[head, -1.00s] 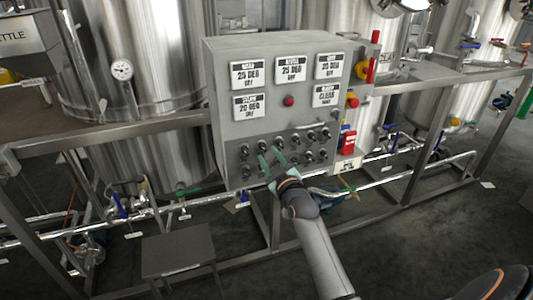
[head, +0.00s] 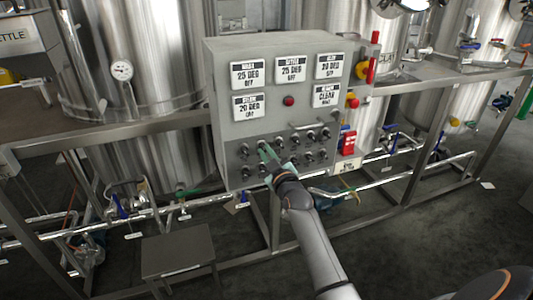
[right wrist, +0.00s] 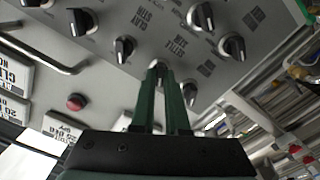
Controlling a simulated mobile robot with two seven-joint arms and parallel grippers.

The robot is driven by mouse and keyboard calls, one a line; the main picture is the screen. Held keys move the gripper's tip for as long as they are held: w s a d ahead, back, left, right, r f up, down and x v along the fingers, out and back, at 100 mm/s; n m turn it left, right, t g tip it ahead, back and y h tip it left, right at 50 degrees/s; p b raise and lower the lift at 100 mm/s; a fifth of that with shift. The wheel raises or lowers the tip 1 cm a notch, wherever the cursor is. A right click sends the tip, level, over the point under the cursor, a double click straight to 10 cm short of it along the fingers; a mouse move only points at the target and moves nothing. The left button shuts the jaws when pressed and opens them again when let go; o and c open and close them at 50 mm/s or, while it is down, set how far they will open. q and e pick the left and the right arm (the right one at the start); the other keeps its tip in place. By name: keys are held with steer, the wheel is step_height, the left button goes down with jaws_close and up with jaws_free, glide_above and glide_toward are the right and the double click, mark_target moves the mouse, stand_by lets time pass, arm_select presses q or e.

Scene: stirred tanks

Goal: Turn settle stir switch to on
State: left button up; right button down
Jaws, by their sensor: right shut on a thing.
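The grey control panel (head: 270,110) carries rows of small black rotary switches on its lower half. My right gripper (head: 268,154), with green fingers, reaches the left-middle part of these rows. In the right wrist view, its two fingers (right wrist: 160,72) are shut on a switch knob (right wrist: 157,65), which they mostly hide. A label that seems to read SETTLE (right wrist: 177,47) is beside that knob, in a tilted view; its second word is hard to read. The held switch's exact setting cannot be told. My left gripper is not in view.
Other black knobs stand close around the fingers, such as one to the left (right wrist: 124,48) and one to the right (right wrist: 234,46). A red button (head: 289,100) and white displays (head: 248,74) are higher on the panel. A metal rail (head: 120,128) runs past the panel.

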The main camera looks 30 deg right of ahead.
stand_by(0.7)
steer(key=shift+m+p, duration=2.1)
steer(key=shift+m, duration=4)
steer(key=c, duration=0.9)
jaws_free()
